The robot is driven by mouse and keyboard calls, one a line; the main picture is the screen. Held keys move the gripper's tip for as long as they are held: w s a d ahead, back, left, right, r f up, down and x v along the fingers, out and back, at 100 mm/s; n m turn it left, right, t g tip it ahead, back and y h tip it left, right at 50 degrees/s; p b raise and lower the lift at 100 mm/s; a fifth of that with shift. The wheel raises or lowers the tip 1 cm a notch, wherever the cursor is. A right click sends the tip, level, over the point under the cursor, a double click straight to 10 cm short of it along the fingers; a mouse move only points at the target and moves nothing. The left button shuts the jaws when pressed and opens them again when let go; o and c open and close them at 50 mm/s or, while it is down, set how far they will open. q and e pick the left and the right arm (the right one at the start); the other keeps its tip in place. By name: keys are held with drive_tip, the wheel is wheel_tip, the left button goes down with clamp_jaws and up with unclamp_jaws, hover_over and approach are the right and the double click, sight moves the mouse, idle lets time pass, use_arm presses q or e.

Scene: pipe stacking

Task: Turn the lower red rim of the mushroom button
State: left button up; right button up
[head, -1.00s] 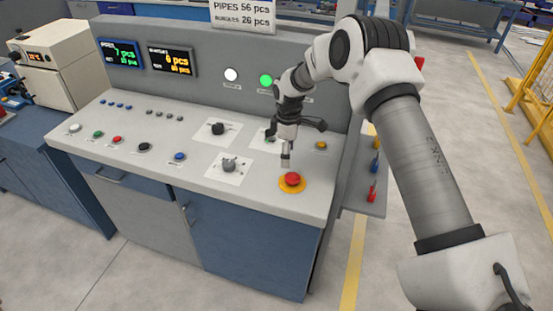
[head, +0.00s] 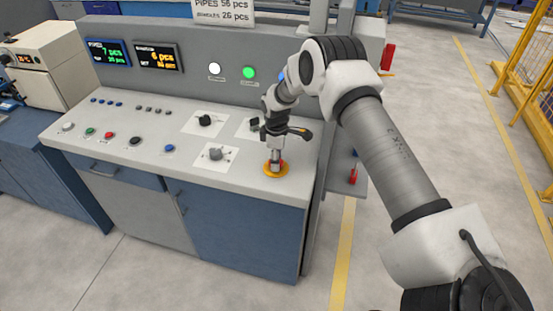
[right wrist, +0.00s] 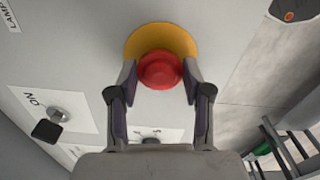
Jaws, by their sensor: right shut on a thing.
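The red mushroom button (right wrist: 160,69) sits on a round yellow plate (right wrist: 138,43) near the right front corner of the sloped grey console top. In the head view the yellow plate (head: 267,173) shows around my right gripper (head: 276,163), which points down over the button and hides part of it. In the right wrist view the two fingers of my right gripper (right wrist: 160,80) stand on either side of the red rim and are shut on it. My left gripper is in neither view.
A square white plate with a grey rotary knob (head: 216,154) lies left of the button, and a black knob (head: 205,120) lies behind it. Coloured push buttons line the left of the console (head: 110,149). Lit lamps (head: 249,72) are on the upright panel.

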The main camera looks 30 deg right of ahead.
drive_tip(key=shift+f, duration=0.25)
drive_tip(key=shift+r, duration=0.1)
drive_tip(key=shift+m, duration=0.3)
drive_tip(key=shift+m+b, duration=0.65)
drive_tip(key=shift+m, duration=0.55)
drive_tip(key=shift+s+m+b, duration=0.1)
drive_tip(key=shift+m+b, duration=0.25)
drive_tip(key=shift+m, duration=1.45)
